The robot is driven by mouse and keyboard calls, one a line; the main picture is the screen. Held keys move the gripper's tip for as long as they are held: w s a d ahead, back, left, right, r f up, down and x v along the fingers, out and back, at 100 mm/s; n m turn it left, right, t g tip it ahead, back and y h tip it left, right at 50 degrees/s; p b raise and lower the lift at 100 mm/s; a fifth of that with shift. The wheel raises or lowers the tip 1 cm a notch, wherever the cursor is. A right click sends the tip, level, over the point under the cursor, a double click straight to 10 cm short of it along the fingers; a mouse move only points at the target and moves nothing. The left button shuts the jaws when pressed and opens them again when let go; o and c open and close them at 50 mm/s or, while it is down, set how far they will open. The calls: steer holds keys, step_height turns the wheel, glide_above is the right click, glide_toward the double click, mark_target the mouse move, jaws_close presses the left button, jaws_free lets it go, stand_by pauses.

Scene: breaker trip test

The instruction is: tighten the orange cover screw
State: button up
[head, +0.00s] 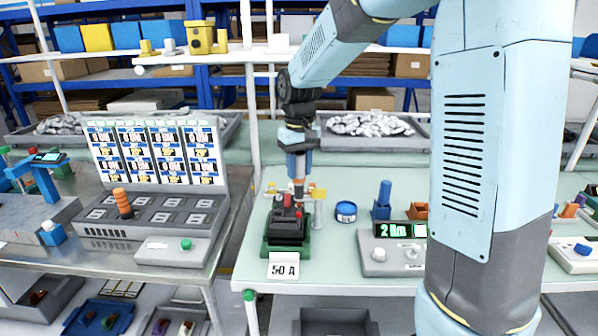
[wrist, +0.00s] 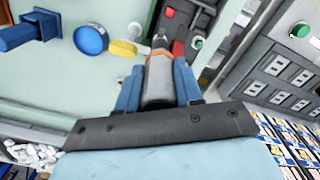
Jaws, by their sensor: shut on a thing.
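My gripper (head: 297,160) is shut on a grey driver-like tool with an orange band, pointing down over the breaker. In the wrist view the blue fingers (wrist: 158,72) clasp the tool (wrist: 159,88) from both sides. Its dark tip reaches the breaker's edge; I cannot tell whether it touches a screw. The black breaker (head: 288,224) with red parts sits on a green base behind a "50 A" label (head: 283,270). It also shows in the wrist view (wrist: 177,22). The orange cover screw cannot be made out; the tool may hide it.
A box with a display reading "2 Nm" (head: 400,230) stands right of the breaker. A blue round container (head: 346,211) and a blue block (head: 382,200) are nearby. A grey test panel (head: 155,160) with an orange-handled plug (head: 122,203) stands left. A yellow-topped post (head: 319,207) is close beside the breaker.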

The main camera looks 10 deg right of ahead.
mark_target(299, 153)
steer(key=shift+r, duration=2.05)
